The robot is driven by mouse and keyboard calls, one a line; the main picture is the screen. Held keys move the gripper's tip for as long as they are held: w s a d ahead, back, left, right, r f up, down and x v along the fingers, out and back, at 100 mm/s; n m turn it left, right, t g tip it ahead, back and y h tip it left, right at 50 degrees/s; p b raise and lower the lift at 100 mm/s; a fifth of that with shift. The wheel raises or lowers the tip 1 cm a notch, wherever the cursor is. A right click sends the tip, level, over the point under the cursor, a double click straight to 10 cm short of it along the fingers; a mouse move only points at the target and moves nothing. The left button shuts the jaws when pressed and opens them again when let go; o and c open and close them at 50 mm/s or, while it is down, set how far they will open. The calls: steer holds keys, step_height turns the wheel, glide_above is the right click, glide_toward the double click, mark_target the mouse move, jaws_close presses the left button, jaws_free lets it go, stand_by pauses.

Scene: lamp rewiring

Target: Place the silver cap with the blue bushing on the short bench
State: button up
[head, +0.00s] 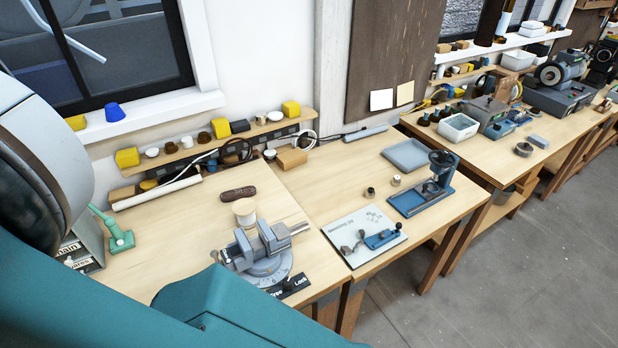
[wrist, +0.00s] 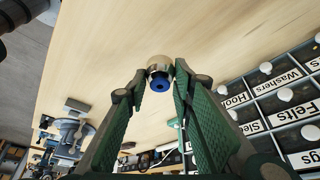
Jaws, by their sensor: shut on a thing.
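In the wrist view the silver cap (wrist: 159,62) sits between the fingertips of my gripper (wrist: 160,79), with the blue bushing (wrist: 161,86) at its near end. The gripper is shut on the cap. Pale wooden bench top (wrist: 120,35) lies beyond it; I cannot tell whether the cap touches it. In the head view my gripper and the held cap do not show. The left bench (head: 170,222) and the middle bench (head: 325,192) stand side by side; I cannot tell for sure which is the short bench.
On the left bench stand a grey vise (head: 265,255), a spool (head: 244,211) and a green tool (head: 118,236). Labelled drawers (wrist: 290,95) are at the right in the wrist view. The middle bench holds a grey tray (head: 407,155), a blue stand (head: 420,200) and a white board (head: 345,235).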

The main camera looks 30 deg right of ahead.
steer(key=w+d+f+m+b, duration=0.1)
steer(key=w+d+m+b, duration=0.1)
steer(key=w+d, duration=2.2)
steer(key=w+d+f+m+g+b, duration=0.1)
steer(key=w+d, duration=0.2)
steer(key=d, duration=0.9)
steer(key=w+d, duration=0.3)
steer(key=d, duration=0.9)
steer(key=w+d+f+m+g+b, duration=0.1)
steer(key=w+d, duration=0.1)
steer(key=d, duration=1)
steer(key=s+d+m+b, duration=0.1)
steer(key=s+d, duration=0.1)
steer(key=d, duration=1.5)
steer(key=s+d+m+b, duration=0.1)
steer(key=s+d, duration=0.1)
steer(key=d, duration=1.5)
steer(key=s+d, duration=0.5)
steer(key=d, duration=0.5)
steer(key=s+d+f+m+b, duration=0.1)
steer(key=s+d, duration=0.5)
steer(key=d, duration=0.4)
steer(key=s+d+m+g+h, duration=0.1)
steer(key=s+d, duration=0.5)
steer(key=d, duration=0.5)
steer(key=shift+f, duration=0.35)
